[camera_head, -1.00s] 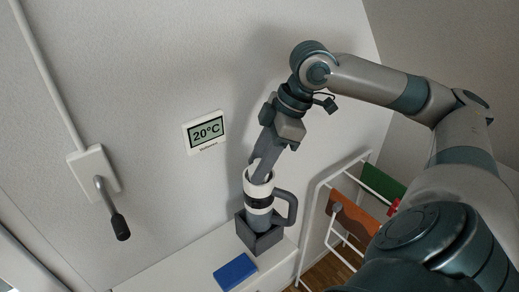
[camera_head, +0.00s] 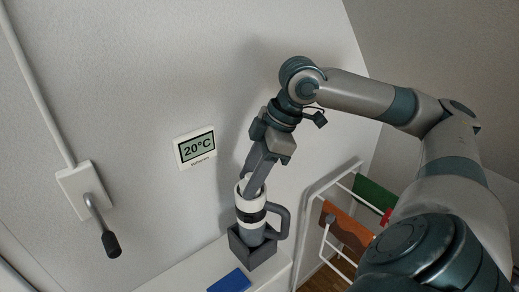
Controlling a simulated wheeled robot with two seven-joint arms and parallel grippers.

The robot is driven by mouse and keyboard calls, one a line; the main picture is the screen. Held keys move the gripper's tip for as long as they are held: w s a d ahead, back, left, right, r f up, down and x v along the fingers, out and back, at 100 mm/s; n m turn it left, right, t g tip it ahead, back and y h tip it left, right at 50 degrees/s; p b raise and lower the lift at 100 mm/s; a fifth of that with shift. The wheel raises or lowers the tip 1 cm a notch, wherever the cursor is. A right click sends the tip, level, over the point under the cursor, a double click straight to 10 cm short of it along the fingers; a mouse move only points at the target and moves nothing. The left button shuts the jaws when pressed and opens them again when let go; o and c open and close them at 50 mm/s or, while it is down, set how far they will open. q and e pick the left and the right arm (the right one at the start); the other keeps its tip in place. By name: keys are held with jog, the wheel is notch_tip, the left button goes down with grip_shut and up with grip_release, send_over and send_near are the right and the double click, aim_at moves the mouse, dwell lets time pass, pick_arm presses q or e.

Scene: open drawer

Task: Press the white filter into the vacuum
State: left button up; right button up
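The vacuum (camera_head: 251,234) is a grey cylinder with a looped grey handle on its right side. It stands upright in a dark grey open box (camera_head: 259,257) on a white ledge. A white ring, which looks like the filter (camera_head: 241,193), is at the vacuum's top; its exact seating is hidden. My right gripper (camera_head: 251,187) reaches down from above, with its fingertips at the white ring. The fingers overlap in this view, so I cannot tell whether they are open or shut on it. My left gripper is out of view.
A blue block (camera_head: 230,282) lies on the white ledge (camera_head: 185,277) in front of the box. A white rack (camera_head: 309,222) with coloured cloths stands to the right. A thermostat (camera_head: 195,148) and a lever switch (camera_head: 84,190) are on the wall.

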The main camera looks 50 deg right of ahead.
jog(key=shift+o, duration=0.4)
jog(key=shift+s+d+f, duration=0.25)
jog(key=shift+o, duration=0.2)
jog(key=v, duration=1.6)
jog(key=shift+w+r+p, duration=0.2)
jog(key=shift+r+p, duration=0.2)
jog(key=shift+s+r, duration=0.2)
jog(key=shift+r, duration=0.3)
